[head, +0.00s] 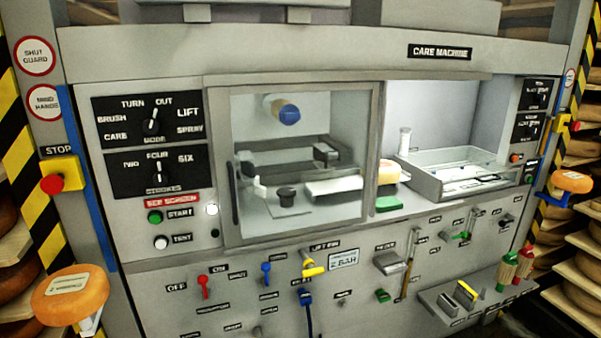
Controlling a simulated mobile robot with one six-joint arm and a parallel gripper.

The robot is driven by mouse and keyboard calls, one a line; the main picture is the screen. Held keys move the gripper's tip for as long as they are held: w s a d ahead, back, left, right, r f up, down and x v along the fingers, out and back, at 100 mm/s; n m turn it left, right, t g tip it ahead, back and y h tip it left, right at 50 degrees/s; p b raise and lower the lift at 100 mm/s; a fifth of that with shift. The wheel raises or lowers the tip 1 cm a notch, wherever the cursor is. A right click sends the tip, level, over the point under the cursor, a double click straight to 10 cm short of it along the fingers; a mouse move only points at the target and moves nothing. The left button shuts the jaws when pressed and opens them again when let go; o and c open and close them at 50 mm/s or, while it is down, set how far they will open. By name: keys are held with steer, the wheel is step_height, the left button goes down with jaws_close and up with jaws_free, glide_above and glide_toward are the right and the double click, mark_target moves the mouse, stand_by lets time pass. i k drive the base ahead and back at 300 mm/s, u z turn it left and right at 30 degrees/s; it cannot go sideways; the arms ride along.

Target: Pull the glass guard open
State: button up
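The glass guard (375,150) is a clear pane in a grey frame on the front of the care machine. It covers the left part of the machine's opening, and the right part is uncovered. A dark upright bar (234,196), which looks like a handle, runs along the guard's left edge. Through the pane I see a blue-capped nozzle or knob (288,114), a dark carriage and a black knob (286,194). My gripper is not in view.
Left of the guard are the mode dial (152,122), strokes dial (158,176) and green start button (155,217). A red stop button (52,184) is at far left. A clear tray (436,180) sits right. Cheese wheels (70,294) stick out at both sides; levers project below.

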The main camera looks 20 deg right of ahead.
mark_target(219, 96)
steer(key=u, duration=0.45)
steer(key=k, duration=1.35)
steer(key=u, duration=0.7)
steer(key=i, duration=1.1)
steer(key=u, duration=0.15)
